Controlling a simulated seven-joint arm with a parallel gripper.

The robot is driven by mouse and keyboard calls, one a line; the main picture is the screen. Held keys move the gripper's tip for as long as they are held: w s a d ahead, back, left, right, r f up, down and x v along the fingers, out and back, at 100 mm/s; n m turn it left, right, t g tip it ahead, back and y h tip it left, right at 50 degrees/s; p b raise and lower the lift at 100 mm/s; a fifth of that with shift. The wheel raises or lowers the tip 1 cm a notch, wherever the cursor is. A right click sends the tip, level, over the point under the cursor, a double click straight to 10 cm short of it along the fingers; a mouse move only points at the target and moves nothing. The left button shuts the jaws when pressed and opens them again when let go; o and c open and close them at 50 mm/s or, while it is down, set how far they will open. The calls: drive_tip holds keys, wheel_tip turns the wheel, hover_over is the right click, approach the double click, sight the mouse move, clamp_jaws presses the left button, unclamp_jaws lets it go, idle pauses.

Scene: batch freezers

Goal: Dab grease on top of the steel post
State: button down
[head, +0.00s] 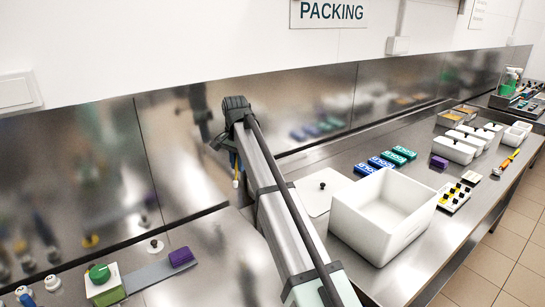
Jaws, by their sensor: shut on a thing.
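My gripper (235,164) hangs below the far end of my arm, mostly hidden by the arm's links, over the steel counter (210,240). It is shut on a slim tool with a yellowish part and a pale lower end (236,182). The tool points down and its tip appears clear of the counter. A small round steel piece with a dark top (154,247) stands on the counter to the left of the tool. I cannot tell whether it is the steel post. No grease is clearly visible.
At lower left are a green knob (99,273) on a pale block, a grey strip (150,274), a purple block (181,257) and several small bottles. Right of my arm stand a white lid (318,204), a large white bin (382,222) and blue and green boxes (399,154).

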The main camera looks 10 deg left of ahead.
drive_tip(key=s+a+f, duration=0.2)
drive_tip(key=s+a, duration=0.9)
drive_tip(key=a, duration=0.4)
drive_tip(key=s+a+f, duration=0.3)
drive_tip(key=s+a, duration=0.7)
drive_tip(key=a, duration=0.5)
drive_tip(key=s+a+f, duration=0.1)
drive_tip(key=s+a, duration=0.5)
drive_tip(key=s, duration=0.5)
drive_tip(key=s+a+f+g+y, duration=0.1)
drive_tip(key=s+a, duration=0.5)
drive_tip(key=s, duration=0.4)
drive_tip(key=s+a+f, duration=0.2)
drive_tip(key=s+a, duration=0.5)
drive_tip(key=s, duration=0.4)
drive_tip(key=shift+w+d+f, duration=0.1)
drive_tip(key=shift+w+f, duration=0.05)
drive_tip(key=shift+f, duration=1.2)
drive_tip(key=shift+w+d+f, duration=0.1)
drive_tip(key=shift+w+f, duration=0.05)
drive_tip(key=shift+f, duration=1.2)
drive_tip(key=shift+f, duration=0.6)
wheel_tip(320, 180, up, 7)
